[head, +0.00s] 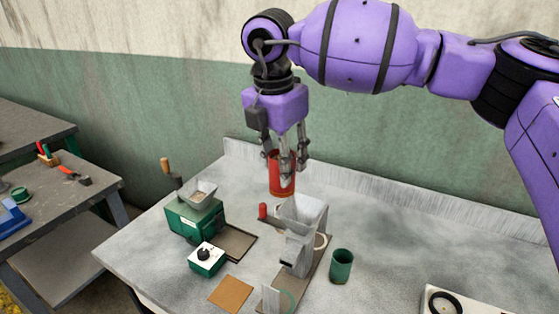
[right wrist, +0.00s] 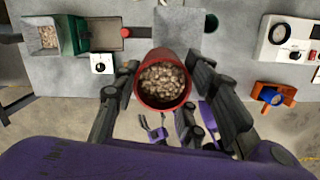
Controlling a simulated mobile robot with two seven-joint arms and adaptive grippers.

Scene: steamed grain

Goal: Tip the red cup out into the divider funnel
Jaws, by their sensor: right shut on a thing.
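The red cup (head: 282,178) is upright above the back of the table, just behind the divider funnel. My right gripper (head: 287,172) is shut on it from above, with its fingers around the cup's sides. In the right wrist view the red cup (right wrist: 162,80) shows its open mouth, with pale grain inside. The divider funnel (head: 303,212) is a grey, open-topped hopper on a brown base in the middle of the table. My left gripper is out of the head view; a small purple part with prongs (right wrist: 153,126) low in the right wrist view may be it, too small to judge.
A green machine (head: 195,220) with a hopper stands left of the funnel, a green control box (head: 206,259) before it. A green cup (head: 341,266) stands right of the funnel. A white device (head: 460,300) is at front right. The table's back right is clear.

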